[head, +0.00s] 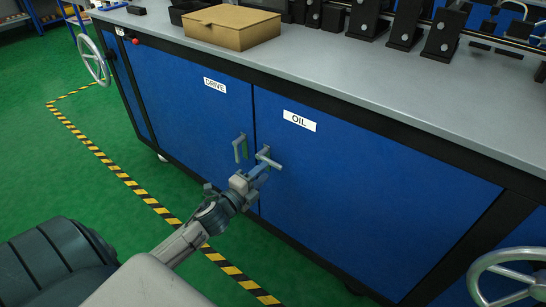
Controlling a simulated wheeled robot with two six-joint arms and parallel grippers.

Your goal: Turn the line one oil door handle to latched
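The blue oil door (370,180) carries a white OIL label (299,121) and looks closed. Its grey handle (270,160) sits near the door's left edge and lies slanted, closer to horizontal than upright. My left gripper (262,169) comes up from the lower left and its tips are at the handle, overlapping it in the head view. I cannot tell whether the fingers are closed on the handle or only beside it. My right gripper is not in view.
The drive door (190,100) is to the left, with an upright greenish handle (240,147) close beside the oil handle. A grey worktop (330,65) above holds a cardboard box (231,27) and black fixtures. Handwheels (93,60) stand at both ends. Green floor is clear at left.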

